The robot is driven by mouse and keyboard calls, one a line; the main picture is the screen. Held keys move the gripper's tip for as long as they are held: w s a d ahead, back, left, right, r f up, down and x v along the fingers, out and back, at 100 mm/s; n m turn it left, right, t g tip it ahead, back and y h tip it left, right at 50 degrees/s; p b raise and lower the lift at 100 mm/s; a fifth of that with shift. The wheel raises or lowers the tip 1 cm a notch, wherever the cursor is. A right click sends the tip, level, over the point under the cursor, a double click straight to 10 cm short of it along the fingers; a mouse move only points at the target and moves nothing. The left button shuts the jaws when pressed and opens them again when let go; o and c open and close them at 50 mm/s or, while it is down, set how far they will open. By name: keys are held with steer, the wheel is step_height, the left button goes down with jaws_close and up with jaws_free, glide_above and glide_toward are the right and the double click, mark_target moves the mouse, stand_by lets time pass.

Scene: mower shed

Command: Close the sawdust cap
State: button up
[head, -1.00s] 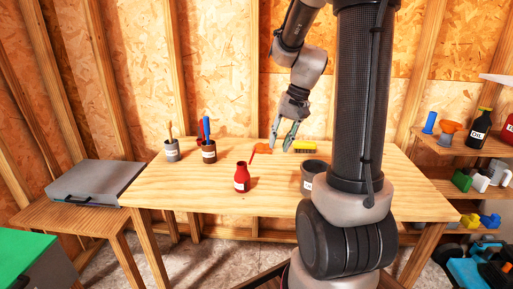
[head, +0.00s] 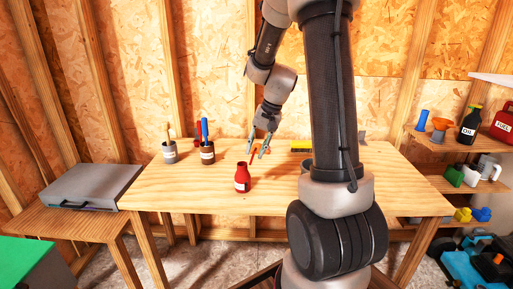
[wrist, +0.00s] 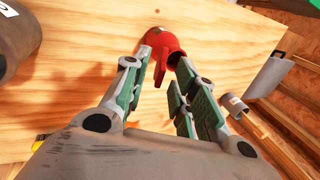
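No label reading "sawdust" can be made out, and I cannot tell which part is the cap. A small red bottle (head: 242,181) stands upright near the middle of the workbench; its neck looks open at the top. In the wrist view the red bottle (wrist: 163,42) shows beyond my fingertips, with a dark opening and a narrow red piece pointing down from it. My gripper (head: 257,153) is open and empty above the bench, behind and slightly right of the bottle. In the wrist view my gripper (wrist: 162,60) has its fingers apart, not visibly touching the bottle.
Two tool cups, one grey (head: 170,154) and one brown (head: 207,155), stand at the back left. A yellow block (head: 300,146) lies at the back, right of an orange item (head: 262,151). My arm partly hides a dark cup (head: 304,165). The bench's front left is clear.

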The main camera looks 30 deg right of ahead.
jaws_close()
